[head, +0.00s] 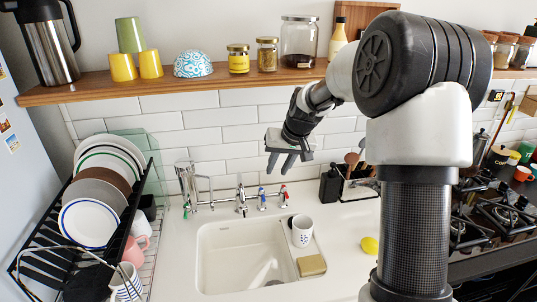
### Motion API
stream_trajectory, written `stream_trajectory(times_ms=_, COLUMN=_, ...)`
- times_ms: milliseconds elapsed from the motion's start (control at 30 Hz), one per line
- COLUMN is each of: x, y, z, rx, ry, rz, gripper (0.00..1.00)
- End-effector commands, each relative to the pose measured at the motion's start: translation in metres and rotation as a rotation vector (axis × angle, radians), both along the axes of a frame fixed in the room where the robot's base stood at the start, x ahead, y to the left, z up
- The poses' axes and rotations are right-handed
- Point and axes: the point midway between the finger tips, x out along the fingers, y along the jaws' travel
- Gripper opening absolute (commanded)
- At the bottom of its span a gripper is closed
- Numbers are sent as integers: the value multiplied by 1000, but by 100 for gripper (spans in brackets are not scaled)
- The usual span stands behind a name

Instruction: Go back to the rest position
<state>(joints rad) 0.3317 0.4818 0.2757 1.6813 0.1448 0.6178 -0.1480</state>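My gripper (279,170) hangs in the air above and behind the sink, in front of the white tiled wall. Its fingers point down and stand apart. I see nothing between them. My arm reaches to it from the right side of the view and hides part of the counter and wall behind it.
The white sink (240,258) lies below, with a patterned cup (302,231) and a sponge (311,265) on its right ledge. A loaded dish rack (135,215) stands left. A wooden shelf (205,82) with jars runs above. The gas hob (495,222) is at right.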

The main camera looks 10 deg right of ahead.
Motion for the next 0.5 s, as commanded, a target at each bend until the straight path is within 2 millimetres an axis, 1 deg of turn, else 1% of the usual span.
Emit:
stream_trajectory(times_ms=67, x=-9, y=3, z=17, rx=-17, ry=-6, rz=7, gripper=27)
stream_trajectory(times_ms=167, x=-33, y=9, z=48, rx=-53, ry=-11, rz=23, gripper=27)
stream_trajectory(times_ms=200, x=-47, y=11, z=64, rx=-71, ry=-15, rz=27, gripper=27)
stream_trajectory(times_ms=267, x=-70, y=15, z=86, rx=-97, ry=-18, rz=33, gripper=27)
stream_trajectory(times_ms=300, x=-86, y=16, z=100, rx=-113, ry=-21, rz=35, gripper=27)
stream_trajectory(times_ms=367, x=-112, y=18, z=119, rx=-136, ry=-25, rz=38, gripper=27)
stream_trajectory(times_ms=400, x=-128, y=20, z=131, rx=-150, ry=-30, rz=38, gripper=27)
stream_trajectory(times_ms=467, x=-154, y=21, z=146, rx=-166, ry=-35, rz=36, gripper=27)
stream_trajectory(times_ms=500, x=-171, y=22, z=155, rx=-176, ry=-40, rz=37, gripper=27)
